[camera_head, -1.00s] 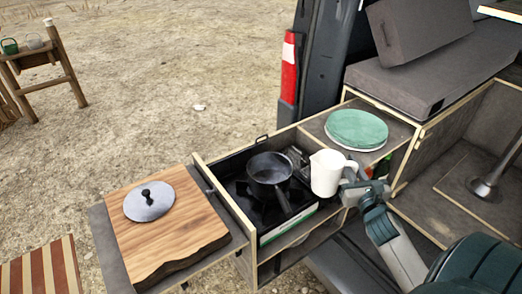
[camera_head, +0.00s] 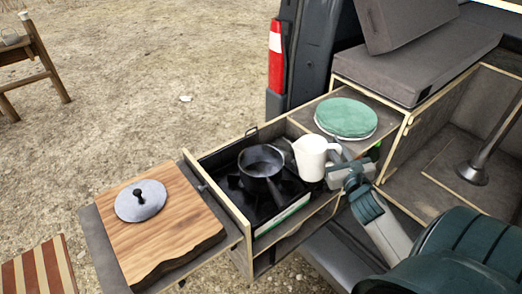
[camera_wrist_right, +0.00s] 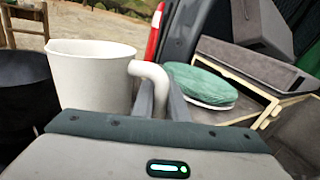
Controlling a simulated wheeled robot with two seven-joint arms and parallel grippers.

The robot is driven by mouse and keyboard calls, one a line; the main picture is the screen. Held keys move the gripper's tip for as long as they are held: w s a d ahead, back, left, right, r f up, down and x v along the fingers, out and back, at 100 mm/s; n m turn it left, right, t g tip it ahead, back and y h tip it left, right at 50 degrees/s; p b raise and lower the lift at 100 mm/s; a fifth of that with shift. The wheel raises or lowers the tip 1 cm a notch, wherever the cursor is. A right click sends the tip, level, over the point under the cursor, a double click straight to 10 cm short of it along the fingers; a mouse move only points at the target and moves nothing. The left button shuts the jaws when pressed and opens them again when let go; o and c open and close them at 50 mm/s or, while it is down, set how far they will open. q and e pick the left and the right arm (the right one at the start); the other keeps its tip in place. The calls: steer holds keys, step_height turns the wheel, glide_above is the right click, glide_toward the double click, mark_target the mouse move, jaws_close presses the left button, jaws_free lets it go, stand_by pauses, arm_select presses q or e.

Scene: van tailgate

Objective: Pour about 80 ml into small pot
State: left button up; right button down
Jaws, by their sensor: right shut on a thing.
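The small pot (camera_head: 262,160) is dark, with a handle pointing toward the front, and sits on the stove in the pull-out drawer. In the right wrist view its dark side (camera_wrist_right: 25,88) shows at the left edge. A white jug (camera_head: 309,157) is upright just right of the pot; it is large in the right wrist view (camera_wrist_right: 92,82). My right gripper (camera_head: 341,165) is shut on the jug's handle (camera_wrist_right: 152,80). The jug's contents are hidden. My left gripper is not in view.
The black stove (camera_head: 250,190) lies in the open drawer (camera_head: 222,200). A wooden board (camera_head: 165,230) with a grey lid (camera_head: 141,200) is at the left. Grey cushions (camera_head: 420,65) lie at the back right.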

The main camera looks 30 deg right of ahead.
steer(key=w+a+r+n+p, duration=0.1)
steer(key=r+n, duration=0.1)
steer(key=w+a+r+n+p, duration=0.1)
steer(key=a+r+p, duration=0.1)
steer(key=r, duration=0.1)
steer(key=w+a+r+n+g+p, duration=0.1)
steer(key=r+n, duration=0.1)
steer(key=shift+w+a+r+n, duration=0.15)
steer(key=shift+a+r+n, duration=0.1)
steer(key=shift+a+n, duration=0.1)
steer(key=shift+w+a+r+n+p, duration=0.15)
steer(key=shift+a+r+n+p, duration=0.1)
steer(key=shift+r+p, duration=0.2)
steer(key=shift+w+a+r+n+g+p, duration=0.25)
steer(key=shift+r+n+g+p, duration=0.1)
steer(key=shift+r+n, duration=0.2)
steer(key=shift+a+r, duration=0.1)
steer(key=shift+r, duration=0.1)
steer(key=shift+w+a+r+n+h+p, duration=0.15)
steer(key=shift+a+r+n+p, duration=0.05)
steer(key=shift+r+n, duration=0.2)
steer(key=shift+w+a+r+n+h+p, duration=0.15)
steer(key=shift+a+r+n+p, duration=0.05)
steer(key=shift+r+n, duration=0.15)
